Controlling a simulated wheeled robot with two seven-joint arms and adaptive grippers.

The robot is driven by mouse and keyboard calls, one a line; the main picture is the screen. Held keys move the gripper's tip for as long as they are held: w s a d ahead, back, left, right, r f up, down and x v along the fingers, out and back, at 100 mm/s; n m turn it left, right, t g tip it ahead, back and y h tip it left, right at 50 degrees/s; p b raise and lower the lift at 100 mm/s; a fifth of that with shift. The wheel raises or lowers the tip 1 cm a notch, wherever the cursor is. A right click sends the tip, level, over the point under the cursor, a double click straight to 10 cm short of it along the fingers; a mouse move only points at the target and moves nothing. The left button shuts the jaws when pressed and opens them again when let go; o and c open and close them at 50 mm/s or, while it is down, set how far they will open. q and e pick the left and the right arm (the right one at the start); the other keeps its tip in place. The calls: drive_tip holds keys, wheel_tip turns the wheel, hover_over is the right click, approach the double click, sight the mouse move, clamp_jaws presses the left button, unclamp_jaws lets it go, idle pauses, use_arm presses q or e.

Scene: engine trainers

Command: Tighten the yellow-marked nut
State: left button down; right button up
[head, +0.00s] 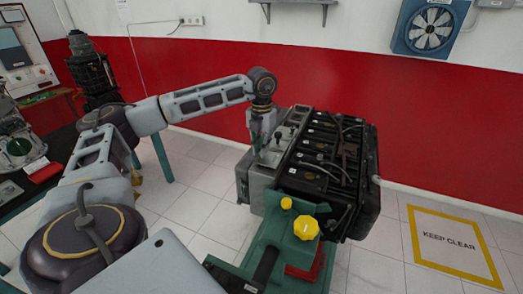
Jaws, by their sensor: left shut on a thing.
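The engine trainer (345,165) stands at the centre right, with a dark ribbed block and a grey casing (256,182) along its left side. My left arm reaches over from the left, and my left gripper (259,147) points down at the top of the grey casing. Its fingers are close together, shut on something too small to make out. I cannot make out a yellow-marked nut; the gripper may hide it. Small fittings show on the casing top just right of the fingers. My right gripper is not in view.
A green machine part (265,235) with a large yellow knob (306,227) and a smaller yellow cap (286,203) stands in front of the engine. A dark engine unit (91,72) is at the back left. The floor by the KEEP CLEAR marking (447,238) is free.

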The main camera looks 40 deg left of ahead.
use_arm(q)
drive_tip(key=m, duration=0.1)
drive_tip(key=m+b, duration=0.1)
drive_tip(key=m, duration=0.1)
drive_tip(key=shift+d+f, duration=0.2)
drive_tip(key=m+b, duration=0.1)
drive_tip(key=m, duration=0.6)
drive_tip(key=m+b, duration=0.1)
drive_tip(key=m, duration=0.3)
drive_tip(key=shift+d, duration=0.1)
drive_tip(key=m, duration=0.3)
drive_tip(key=shift+m, duration=0.4)
drive_tip(key=m, duration=0.3)
drive_tip(key=shift+m, duration=0.4)
drive_tip(key=m, duration=0.3)
drive_tip(key=shift+m, duration=0.4)
drive_tip(key=shift+m+b, duration=0.3)
drive_tip(key=shift+m, duration=1.4)
